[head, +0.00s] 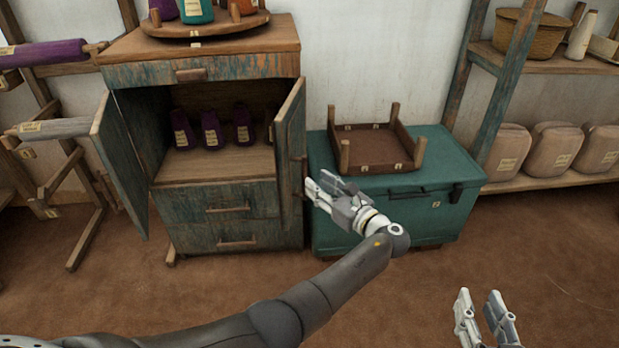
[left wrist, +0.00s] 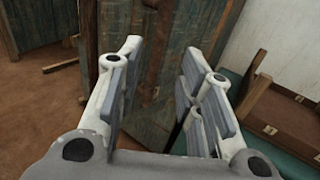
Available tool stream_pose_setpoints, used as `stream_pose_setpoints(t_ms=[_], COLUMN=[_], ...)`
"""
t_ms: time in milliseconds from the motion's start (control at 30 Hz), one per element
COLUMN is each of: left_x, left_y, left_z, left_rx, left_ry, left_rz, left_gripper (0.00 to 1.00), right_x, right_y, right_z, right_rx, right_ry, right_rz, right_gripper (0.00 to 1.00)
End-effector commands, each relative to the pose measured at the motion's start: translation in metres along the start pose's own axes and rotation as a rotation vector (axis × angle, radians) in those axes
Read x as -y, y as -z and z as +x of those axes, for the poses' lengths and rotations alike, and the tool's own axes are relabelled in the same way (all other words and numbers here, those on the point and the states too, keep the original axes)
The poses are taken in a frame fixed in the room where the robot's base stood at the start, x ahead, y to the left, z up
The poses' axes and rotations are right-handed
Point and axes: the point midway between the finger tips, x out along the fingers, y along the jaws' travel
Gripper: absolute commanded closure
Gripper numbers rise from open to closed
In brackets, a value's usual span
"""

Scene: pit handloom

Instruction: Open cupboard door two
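The blue-green wooden cupboard (head: 220,200) stands at the left of the head view with both doors swung open. Its left door (head: 125,160) stands out wide to the left. Its right door (head: 290,150) stands out toward me, with a handle (head: 304,172) on its right-hand face. I see no number on either door. My left gripper (head: 322,184) is just right of the right door's handle, with its fingers apart. In the left wrist view the open fingers (left wrist: 160,80) face the wooden door surface (left wrist: 150,35); contact is unclear. My right gripper (head: 482,306) is open and empty over the floor.
Purple cones (head: 210,130) stand inside the cupboard above two shut drawers (head: 235,225). A teal chest (head: 420,205) with a brown pegged tray (head: 375,150) on it stands close right of the door. Brown floor (head: 410,290) in front is clear.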

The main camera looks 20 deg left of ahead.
Motion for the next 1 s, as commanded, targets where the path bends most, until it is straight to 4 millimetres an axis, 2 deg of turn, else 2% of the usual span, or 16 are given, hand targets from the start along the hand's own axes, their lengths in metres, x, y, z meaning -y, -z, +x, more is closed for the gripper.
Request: stream_pose_setpoints(t_ms=[100,333,1000], left_x=[0.001,0.000,0.000], left_y=[0.001,0.000,0.000], left_z=[-0.026,-0.056,-0.061], left_rx=[-0.003,0.000,0.000], left_ry=[0.003,0.001,0.001], left_rz=[-0.001,0.000,0.000], left_gripper=[0.66,0.66,0.66], right_x=[0.000,0.000,0.000], right_y=[0.000,0.000,0.000], right_z=[0.000,0.000,0.000], right_rx=[0.001,0.001,0.001], right_ry=[0.000,-0.001,-0.001], right_rz=[0.000,0.000,0.000], right_gripper=[0.66,0.66,0.66])
